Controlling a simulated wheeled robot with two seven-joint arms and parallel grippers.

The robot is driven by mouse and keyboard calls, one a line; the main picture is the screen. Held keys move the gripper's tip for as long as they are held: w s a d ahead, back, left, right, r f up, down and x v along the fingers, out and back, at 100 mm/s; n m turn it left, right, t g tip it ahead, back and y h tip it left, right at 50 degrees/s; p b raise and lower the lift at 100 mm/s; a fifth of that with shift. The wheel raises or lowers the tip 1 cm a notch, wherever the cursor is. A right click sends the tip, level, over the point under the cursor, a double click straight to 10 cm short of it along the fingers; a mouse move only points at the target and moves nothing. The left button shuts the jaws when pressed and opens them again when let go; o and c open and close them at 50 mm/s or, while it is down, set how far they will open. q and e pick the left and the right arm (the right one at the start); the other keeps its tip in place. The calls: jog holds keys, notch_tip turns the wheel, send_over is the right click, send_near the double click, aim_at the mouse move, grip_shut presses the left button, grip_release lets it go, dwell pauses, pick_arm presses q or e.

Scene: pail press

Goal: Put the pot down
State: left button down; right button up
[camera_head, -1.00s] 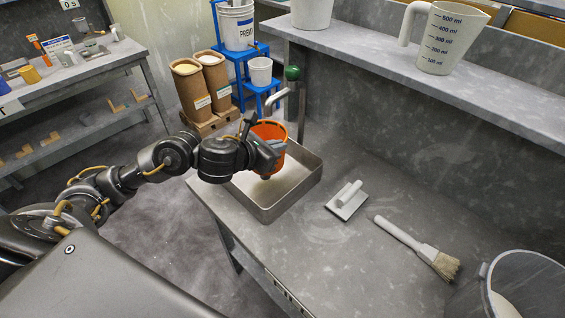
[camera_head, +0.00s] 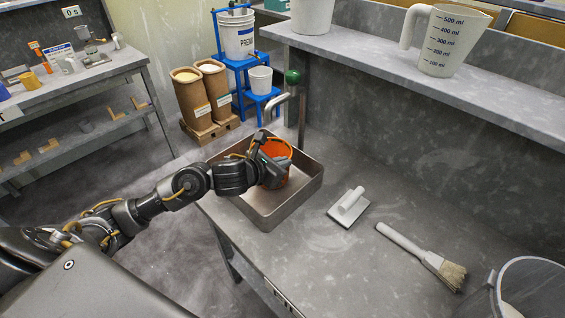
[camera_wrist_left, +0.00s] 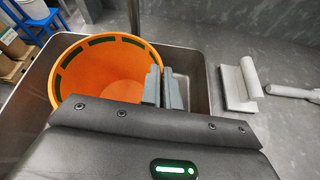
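The orange pot (camera_head: 279,147) is upright, partly behind my left gripper, inside the metal basin (camera_head: 312,178) on the worktop. I cannot tell whether its base touches the basin floor. My left gripper (camera_head: 272,170) is at the pot's near side. In the left wrist view, its two grey fingers (camera_wrist_left: 163,90) are close together at the right side of the rim of the empty-looking orange pot (camera_wrist_left: 105,72), with the wall between them. My right gripper is not in view.
A tap with a green knob (camera_head: 292,77) stands behind the basin. A shelf with a measuring jug (camera_head: 452,42) overhangs the back.

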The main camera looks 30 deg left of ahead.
pick_arm(q)
jog(key=shift+f, duration=0.1)
jog(key=shift+f, duration=0.15)
jog(key=c, duration=1.6)
grip_release()
jog(key=shift+c, duration=0.2)
jog(key=shift+r, duration=0.3)
jog(key=p+v, duration=0.1)
jog(key=v, duration=1.1)
